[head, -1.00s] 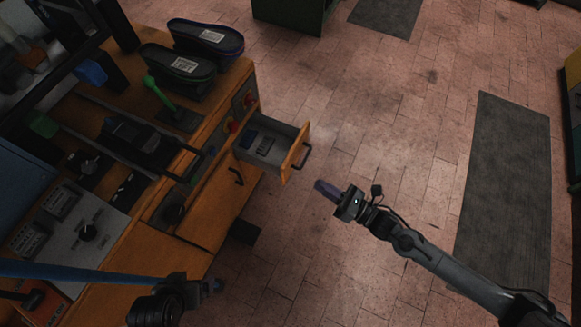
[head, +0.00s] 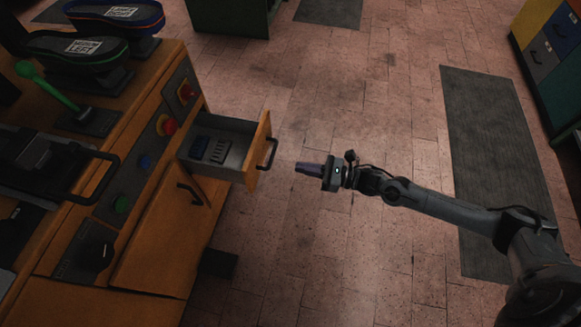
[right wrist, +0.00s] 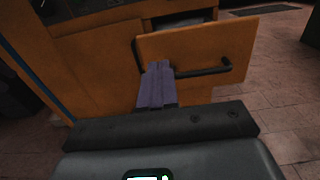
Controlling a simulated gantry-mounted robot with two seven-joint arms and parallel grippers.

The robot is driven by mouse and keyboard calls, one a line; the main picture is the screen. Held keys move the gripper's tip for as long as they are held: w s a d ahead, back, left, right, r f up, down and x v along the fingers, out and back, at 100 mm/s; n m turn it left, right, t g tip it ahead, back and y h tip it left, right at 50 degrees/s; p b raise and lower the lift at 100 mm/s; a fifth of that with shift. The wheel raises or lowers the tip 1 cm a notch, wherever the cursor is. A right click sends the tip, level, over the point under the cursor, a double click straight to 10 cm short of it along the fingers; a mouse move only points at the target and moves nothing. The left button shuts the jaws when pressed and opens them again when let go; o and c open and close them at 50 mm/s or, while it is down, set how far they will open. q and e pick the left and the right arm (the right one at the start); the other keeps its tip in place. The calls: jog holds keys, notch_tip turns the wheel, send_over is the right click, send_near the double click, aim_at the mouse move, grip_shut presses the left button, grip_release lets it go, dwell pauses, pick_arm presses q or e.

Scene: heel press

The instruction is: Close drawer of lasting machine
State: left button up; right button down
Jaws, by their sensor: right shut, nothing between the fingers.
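The drawer (head: 221,146) of the orange lasting machine (head: 150,240) is pulled open, with a dark blue item and a grey item inside. Its orange front with a black bar handle (head: 270,153) faces right. My right gripper (head: 300,168) is shut and empty, to the right of the drawer front, with a gap of floor showing between them in the head view. In the right wrist view, the shut purple fingers (right wrist: 157,85) point at the drawer front (right wrist: 205,50) and overlap the left part of its handle (right wrist: 205,71). My left gripper is out of view.
Shoe soles (head: 110,45) on stands, a green lever (head: 45,85) and buttons are on the machine top. A cupboard handle (head: 190,194) sits below the drawer. The tiled floor right of the machine is clear, with a dark mat (head: 490,150) farther right.

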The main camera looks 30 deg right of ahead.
aim_at(252, 158)
jog(key=b+x, duration=0.4)
jog(key=x, duration=0.8)
jog(key=shift+b, duration=0.35)
jog(key=shift+w+a, duration=0.4)
jog(key=shift+w, duration=0.05)
